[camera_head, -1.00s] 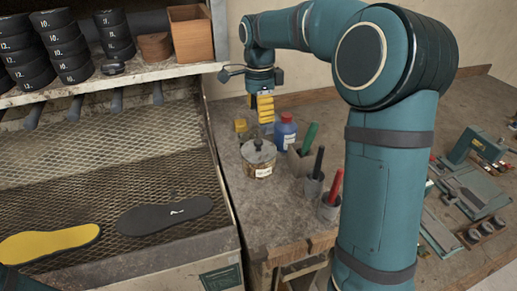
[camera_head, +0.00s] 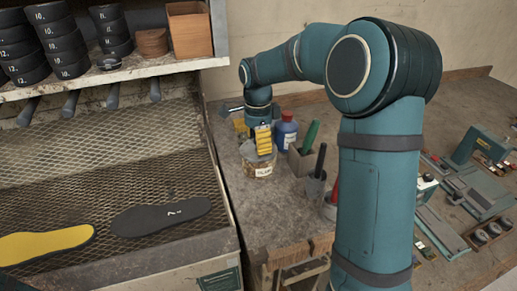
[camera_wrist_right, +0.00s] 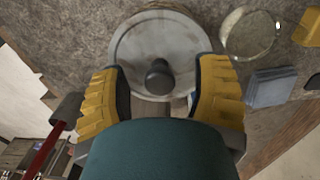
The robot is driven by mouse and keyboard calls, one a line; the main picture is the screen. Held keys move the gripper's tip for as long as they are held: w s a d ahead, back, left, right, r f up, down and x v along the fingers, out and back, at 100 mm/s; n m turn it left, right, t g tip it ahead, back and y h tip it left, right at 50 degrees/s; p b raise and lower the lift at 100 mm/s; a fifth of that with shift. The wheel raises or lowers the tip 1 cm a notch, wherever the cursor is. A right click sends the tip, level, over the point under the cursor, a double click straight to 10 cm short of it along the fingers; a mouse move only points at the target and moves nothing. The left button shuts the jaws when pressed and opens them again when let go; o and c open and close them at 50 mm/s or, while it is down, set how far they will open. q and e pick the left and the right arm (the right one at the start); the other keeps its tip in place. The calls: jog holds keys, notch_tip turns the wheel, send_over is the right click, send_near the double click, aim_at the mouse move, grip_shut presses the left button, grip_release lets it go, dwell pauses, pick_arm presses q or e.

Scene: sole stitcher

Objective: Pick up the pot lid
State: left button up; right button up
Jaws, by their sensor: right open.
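The pot lid (camera_wrist_right: 140,45) is a round grey disc with a dark knob (camera_wrist_right: 158,76), seen from above in the right wrist view. In the head view its pot (camera_head: 262,169), with a white label, stands on the bench, and my right gripper (camera_head: 263,142) hides most of the lid. My right gripper is open. In the right wrist view its yellow fingers (camera_wrist_right: 160,95) stand apart on either side of the knob, over the near part of the lid. Contact with the knob does not show. My left gripper is not in view.
A blue bottle (camera_head: 286,131) stands close behind and right of the pot. Holders with a green-handled tool (camera_head: 310,137) and a black-handled tool (camera_head: 320,160) stand to the right. A rack with a black sole (camera_head: 160,217) and a yellow sole (camera_head: 45,243) is at left.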

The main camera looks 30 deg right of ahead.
grip_shut()
notch_tip(320, 180, up, 10)
jog(key=p, duration=0.2)
jog(key=shift+f+p, duration=0.25)
jog(key=shift+p, duration=0.05)
jog(key=shift+s+d+f, duration=0.1)
jog(key=shift+d+f, duration=0.05)
jog(key=shift+f, duration=0.4)
jog(key=shift+f+t+y+p, duration=0.3)
jog(key=shift+f, duration=0.25)
